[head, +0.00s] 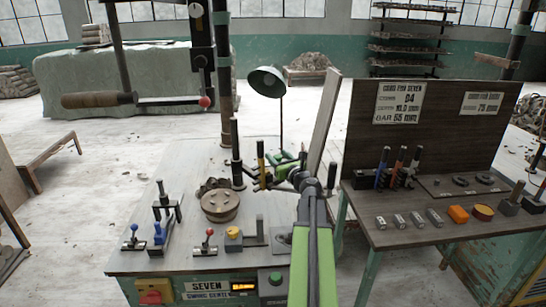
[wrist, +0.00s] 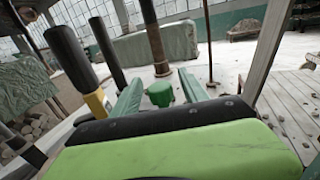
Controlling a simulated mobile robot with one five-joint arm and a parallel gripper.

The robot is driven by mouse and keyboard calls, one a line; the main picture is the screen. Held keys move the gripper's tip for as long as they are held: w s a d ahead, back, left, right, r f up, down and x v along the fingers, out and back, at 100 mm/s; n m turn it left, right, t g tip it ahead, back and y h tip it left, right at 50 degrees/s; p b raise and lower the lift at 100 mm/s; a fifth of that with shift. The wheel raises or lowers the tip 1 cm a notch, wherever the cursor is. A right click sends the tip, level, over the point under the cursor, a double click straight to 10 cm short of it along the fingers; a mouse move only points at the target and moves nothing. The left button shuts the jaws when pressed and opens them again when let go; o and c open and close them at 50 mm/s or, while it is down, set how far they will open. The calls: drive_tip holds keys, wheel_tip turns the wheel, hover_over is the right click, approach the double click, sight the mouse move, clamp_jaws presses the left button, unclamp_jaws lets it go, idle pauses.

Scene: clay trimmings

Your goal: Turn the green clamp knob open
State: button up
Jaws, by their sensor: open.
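The green clamp knob (wrist: 160,93) shows in the wrist view as a small dark-green block, between the two fingers in the picture. My gripper (wrist: 160,76) is open, with one green finger on each side of the knob and visible space at both sides. No contact shows; whether the knob lies fully between the fingers in depth is hard to tell. In the head view my gripper (head: 284,160) is over the back right of the left bench, and its green parts blend with the knob there, so I cannot separate them.
A black-and-yellow upright handle (wrist: 95,100) stands close left of the gripper. A lamp (head: 268,82) and a slanted board (head: 325,122) rise nearby. A round brown disc (head: 220,205) and small levers (head: 207,243) occupy the left bench. The right bench (head: 400,235) holds tools and blocks.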

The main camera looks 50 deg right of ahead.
clamp_jaws()
drive_tip(key=shift+a+m+g+h, duration=0.15)
drive_tip(key=shift+m+g+h, duration=0.2)
drive_tip(key=shift+h, duration=0.25)
drive_tip(key=shift+m+g+h, duration=0.25)
drive_tip(key=shift+m+h, duration=0.3)
drive_tip(key=shift+h, duration=0.15)
drive_tip(key=shift+m+g+h, duration=2)
drive_tip(key=shift+h, duration=0.4)
unclamp_jaws()
